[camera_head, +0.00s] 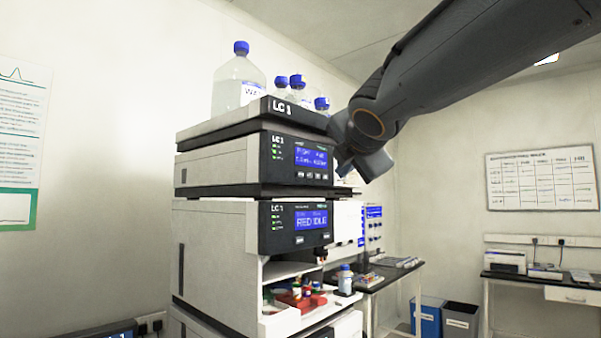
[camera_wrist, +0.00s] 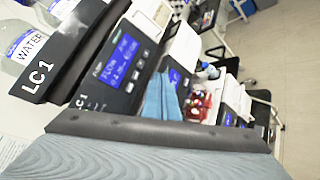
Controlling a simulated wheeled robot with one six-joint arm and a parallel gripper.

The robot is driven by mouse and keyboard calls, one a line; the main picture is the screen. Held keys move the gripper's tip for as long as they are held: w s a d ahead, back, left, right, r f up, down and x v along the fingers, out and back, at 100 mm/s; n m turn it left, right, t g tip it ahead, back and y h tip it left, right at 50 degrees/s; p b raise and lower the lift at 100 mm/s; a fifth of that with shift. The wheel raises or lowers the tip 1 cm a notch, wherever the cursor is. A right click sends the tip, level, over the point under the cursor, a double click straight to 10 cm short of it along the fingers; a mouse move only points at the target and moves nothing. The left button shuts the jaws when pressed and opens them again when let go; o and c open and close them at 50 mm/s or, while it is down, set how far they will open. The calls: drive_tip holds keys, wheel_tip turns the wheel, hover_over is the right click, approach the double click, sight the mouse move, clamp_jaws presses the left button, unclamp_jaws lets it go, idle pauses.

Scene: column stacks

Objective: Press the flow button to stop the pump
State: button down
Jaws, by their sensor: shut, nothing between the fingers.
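The pump module (camera_head: 222,164) is the upper unit of the LC 1 stack, with a lit blue screen (camera_head: 311,157) whose small text I cannot read surely. A row of small buttons (camera_head: 311,175) sits under that screen; the buttons also show in the wrist view (camera_wrist: 138,72). I cannot tell which is the flow button. My gripper (camera_head: 344,167) is at the right of the pump's front panel, partly hidden by my wrist. In the wrist view, its blue-grey fingers (camera_wrist: 162,97) are shut and empty, beside the buttons. I cannot tell whether they touch the panel.
Bottles with blue caps (camera_head: 240,82) stand on top of the stack. A bench (camera_head: 385,276) stands behind to the right; the floor near the bins (camera_head: 425,316) is partly visible.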

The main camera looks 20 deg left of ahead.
idle(0.3)
drive_tip(key=b, duration=0.2)
approach(306, 179)
drive_tip(key=shift+w+a+f, duration=0.1)
drive_tip(key=shift+w+f, duration=0.1)
drive_tip(key=shift+w, duration=0.6)
drive_tip(key=shift+w+a+f, duration=0.1)
drive_tip(key=shift+w+f, duration=0.1)
drive_tip(key=shift+w, duration=0.65)
drive_tip(key=shift+a, duration=0.1)
idle(0.8)
drive_tip(key=shift+w+a, duration=0.15)
drive_tip(key=shift+a, duration=0.1)
drive_tip(key=shift+w+a, duration=0.15)
drive_tip(key=shift+a, duration=0.25)
idle(0.7)
drive_tip(key=shift+d, duration=0.15)
drive_tip(key=shift+s+d, duration=0.3)
drive_tip(key=shift+d, duration=0.35)
drive_tip(key=shift+d, duration=0.1)
